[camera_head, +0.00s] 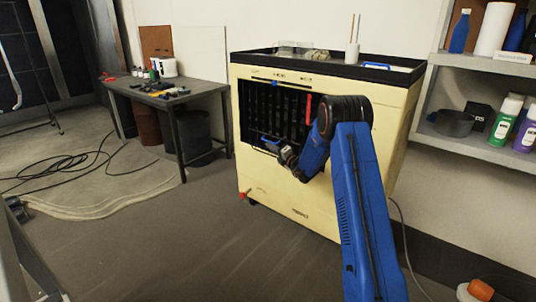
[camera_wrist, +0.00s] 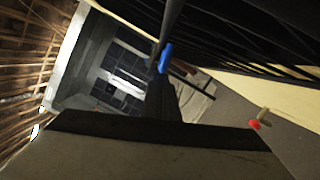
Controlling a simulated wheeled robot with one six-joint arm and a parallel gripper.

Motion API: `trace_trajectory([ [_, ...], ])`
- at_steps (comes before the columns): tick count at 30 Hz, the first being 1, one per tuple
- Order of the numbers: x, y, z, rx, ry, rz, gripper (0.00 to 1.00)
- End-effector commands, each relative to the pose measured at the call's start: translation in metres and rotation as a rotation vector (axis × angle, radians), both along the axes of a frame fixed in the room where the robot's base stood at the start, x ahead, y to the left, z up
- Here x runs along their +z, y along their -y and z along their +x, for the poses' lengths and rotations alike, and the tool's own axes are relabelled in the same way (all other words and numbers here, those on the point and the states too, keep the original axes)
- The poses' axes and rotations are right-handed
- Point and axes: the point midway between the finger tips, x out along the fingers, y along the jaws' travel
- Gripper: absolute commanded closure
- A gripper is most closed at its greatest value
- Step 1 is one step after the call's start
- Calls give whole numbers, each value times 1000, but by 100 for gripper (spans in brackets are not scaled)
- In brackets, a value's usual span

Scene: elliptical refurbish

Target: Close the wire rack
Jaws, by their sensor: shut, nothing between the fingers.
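The wire rack (camera_head: 276,112) is a set of black bars in the front opening of the cream-yellow cabinet (camera_head: 290,200). Its dark bars fill the upper right of the wrist view (camera_wrist: 250,35). A small blue part (camera_head: 268,140) shows at the opening's lower edge, and a blue piece on a dark bar shows in the wrist view (camera_wrist: 165,57). My gripper (camera_head: 284,156) is in front of the cabinet, by the lower right of the opening, shut and empty. Whether it touches the rack cannot be told. My blue arm hides part of the cabinet front.
A work table (camera_head: 160,94) with tools stands left of the cabinet. Shelves (camera_head: 480,150) with bottles are at the right. Black cables (camera_head: 75,165) lie on the floor at left. A red knob (camera_head: 243,195) sticks out at the cabinet's lower left. Floor in front is clear.

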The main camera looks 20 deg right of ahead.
Motion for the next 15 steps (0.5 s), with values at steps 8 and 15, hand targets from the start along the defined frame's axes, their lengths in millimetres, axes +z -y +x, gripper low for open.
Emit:
trace_trajectory([
  [8, 11, 14, 10, 0, -47, 66, 100],
  [15, 14, 19, 14, 0, -48, 66, 100],
])
